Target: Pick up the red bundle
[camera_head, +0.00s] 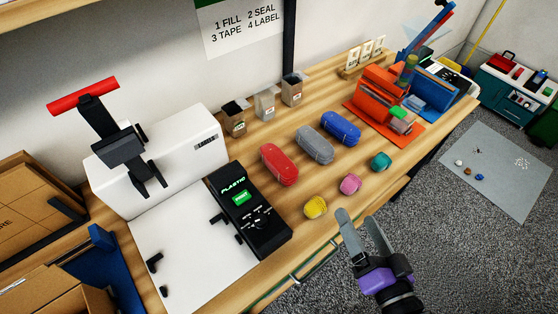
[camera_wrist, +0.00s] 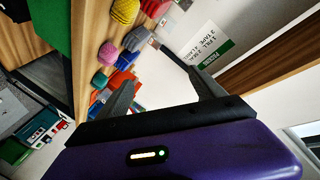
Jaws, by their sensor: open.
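The red bundle (camera_head: 279,165) lies on the wooden table in the head view, left of a grey bundle (camera_head: 314,145) and a blue bundle (camera_head: 341,128). It has an elongated, rounded shape. In the wrist view a red bundle (camera_wrist: 154,8) shows at the top edge, partly cut off. My gripper (camera_head: 360,218) is open and empty, with two grey fingers and a purple body. It is in front of the table's front edge, to the lower right of the red bundle and apart from it.
Yellow (camera_head: 316,207), pink (camera_head: 350,184) and teal (camera_head: 381,161) small bundles lie between the red bundle's row and the front edge. A black control panel (camera_head: 249,209) of the white machine stands left of the red bundle. Small bins (camera_head: 265,104) stand behind. A green-grey rail (camera_head: 315,263) runs along the front edge.

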